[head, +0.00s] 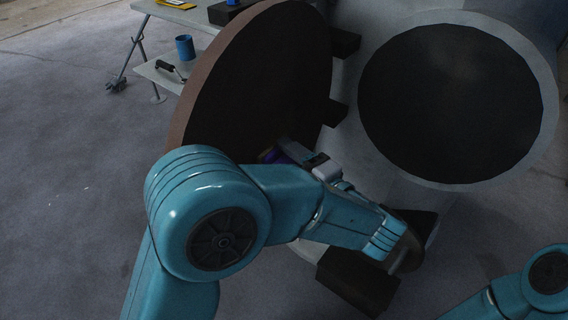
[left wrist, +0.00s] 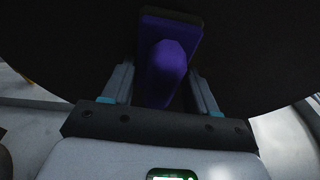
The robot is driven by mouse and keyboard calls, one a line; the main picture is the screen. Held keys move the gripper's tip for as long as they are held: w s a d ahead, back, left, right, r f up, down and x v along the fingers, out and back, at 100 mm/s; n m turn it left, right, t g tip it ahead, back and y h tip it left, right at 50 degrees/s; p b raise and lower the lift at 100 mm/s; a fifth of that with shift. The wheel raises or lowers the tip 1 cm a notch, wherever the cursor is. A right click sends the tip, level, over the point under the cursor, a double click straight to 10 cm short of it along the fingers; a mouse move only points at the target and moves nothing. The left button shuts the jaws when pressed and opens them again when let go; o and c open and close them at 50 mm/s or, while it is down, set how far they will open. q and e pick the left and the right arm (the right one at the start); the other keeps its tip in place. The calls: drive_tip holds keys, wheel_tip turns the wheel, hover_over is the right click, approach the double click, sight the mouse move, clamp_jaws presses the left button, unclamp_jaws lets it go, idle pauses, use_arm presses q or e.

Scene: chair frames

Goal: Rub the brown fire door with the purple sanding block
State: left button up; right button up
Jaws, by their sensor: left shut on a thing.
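The brown fire door (head: 262,75) is a large round disc with a dark face and a brown rim, standing open and tilted at the centre of the head view. My left gripper (head: 286,154) is at the lower part of its dark face, shut on the purple sanding block (head: 270,157). In the left wrist view the block (left wrist: 167,65) sits between the two fingers of my left gripper (left wrist: 163,88), with the dark door face behind it. I cannot tell whether the block touches the door. My right gripper is out of view; only part of my right arm shows at lower right.
A large grey cylinder with a round dark opening (head: 450,105) stands to the right of the door. Dark brackets (head: 345,42) jut beside the door. A grey bench shelf (head: 150,73) at upper left holds a blue cup (head: 185,47) and a black-handled tool (head: 171,71). The floor at left is clear.

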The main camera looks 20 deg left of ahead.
sight(286, 133)
use_arm(q)
drive_tip(key=shift+w+d+p, duration=0.35)
drive_tip(key=shift+w, duration=1.3)
drive_tip(key=shift+w+d+p, duration=0.3)
drive_tip(key=shift+w, duration=1.35)
drive_tip(key=shift+w+d+p, duration=0.35)
drive_tip(key=shift+w, duration=1.3)
drive_tip(key=shift+r+p, duration=0.4)
drive_tip(key=shift+r, duration=0.45)
drive_tip(key=shift+s+a+f+b, duration=0.2)
drive_tip(key=shift+s+b, duration=0.55)
drive_tip(key=shift+b, duration=0.1)
drive_tip(key=shift+s+a+r+b, duration=0.15)
drive_tip(key=shift+s+b, duration=0.15)
drive_tip(key=shift+s, duration=0.2)
drive_tip(key=shift+s+a+b, duration=0.15)
drive_tip(key=shift+s+b, duration=0.1)
drive_tip(key=shift+s, duration=0.25)
drive_tip(key=shift+s+a+b, duration=0.25)
drive_tip(key=shift+s+b, duration=0.55)
drive_tip(key=shift+s, duration=0.15)
drive_tip(key=shift+s+a+b, duration=0.25)
drive_tip(key=shift+s+b, duration=0.15)
drive_tip(key=shift+s, duration=0.45)
